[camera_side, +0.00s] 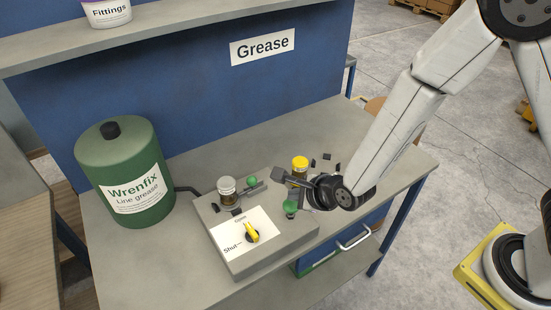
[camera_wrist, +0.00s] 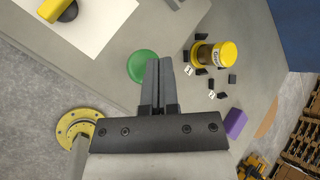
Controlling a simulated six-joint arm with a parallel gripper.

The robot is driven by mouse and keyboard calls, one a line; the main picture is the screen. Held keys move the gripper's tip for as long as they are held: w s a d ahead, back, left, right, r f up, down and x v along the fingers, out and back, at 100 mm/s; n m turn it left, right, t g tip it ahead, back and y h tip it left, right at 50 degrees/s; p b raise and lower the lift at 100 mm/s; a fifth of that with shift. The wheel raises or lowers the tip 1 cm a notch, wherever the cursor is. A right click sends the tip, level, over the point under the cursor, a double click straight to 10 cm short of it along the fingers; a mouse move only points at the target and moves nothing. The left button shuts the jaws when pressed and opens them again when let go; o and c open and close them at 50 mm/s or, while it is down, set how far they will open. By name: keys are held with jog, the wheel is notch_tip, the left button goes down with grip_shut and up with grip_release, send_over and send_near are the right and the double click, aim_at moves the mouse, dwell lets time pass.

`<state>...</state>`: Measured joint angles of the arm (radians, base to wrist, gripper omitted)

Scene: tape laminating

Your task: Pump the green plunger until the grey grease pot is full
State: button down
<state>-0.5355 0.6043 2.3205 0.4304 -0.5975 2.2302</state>
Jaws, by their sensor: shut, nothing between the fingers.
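In the side view a small pot with a grey lid (camera_side: 227,184) stands on the grey pump block (camera_side: 268,248); its fill level is too small to tell. A green knob (camera_side: 252,181) is just right of it. A second green knob (camera_side: 290,208) stands near the block's right edge, just below my gripper (camera_side: 280,178). In the wrist view my gripper (camera_wrist: 161,66) is shut and empty, its fingertips close beside a round green knob (camera_wrist: 136,66). I cannot tell whether they touch. The grey-lidded pot is out of the wrist view.
A yellow-lidded pot (camera_side: 299,163) stands behind my gripper, with small dark pieces around it. A yellow valve pointer (camera_side: 251,232) on the white label points toward "Open". A green Wrenfix drum (camera_side: 124,170) stands left of the block. The bench's back middle is clear.

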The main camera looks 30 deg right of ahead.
aim_at(295, 205)
jog(key=shift+r, duration=0.15)
jog(key=shift+r, duration=2.35)
jog(key=s+d+r+n+g+h, duration=0.1)
jog(key=s+d+n+g, duration=0.2)
jog(key=d+n, duration=0.6)
jog(key=s+d+r+n+g+h, duration=0.1)
jog(key=s+d+n, duration=0.6)
jog(key=n, duration=0.8)
jog(key=shift+s+d+r+n+g, duration=0.3)
jog(key=shift+d+r+g, duration=0.25)
jog(key=shift+d+g, duration=0.6)
jog(key=shift+w+a, duration=0.1)
jog(key=shift+a, duration=0.1)
